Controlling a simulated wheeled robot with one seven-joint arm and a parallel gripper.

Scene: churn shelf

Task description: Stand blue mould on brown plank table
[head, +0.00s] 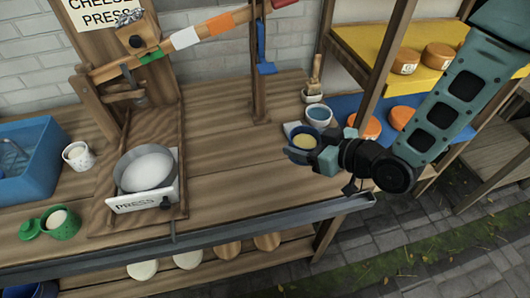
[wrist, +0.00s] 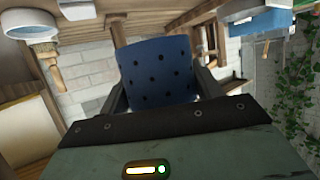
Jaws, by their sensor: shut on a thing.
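The blue mould (head: 307,133) has a pale yellow filling showing at its top in the head view. In the wrist view the mould (wrist: 157,72) shows its blue wall dotted with dark holes. My gripper (head: 308,156) is shut on the mould, with one finger on each side of it; the fingers also show in the wrist view (wrist: 160,95). The mould looks upright, over the right part of the brown plank table (head: 235,165). I cannot tell whether its base touches the planks.
A press with a metal pan (head: 145,170) stands left. Shelves with orange cheeses (head: 403,62) are right. The table's middle is clear.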

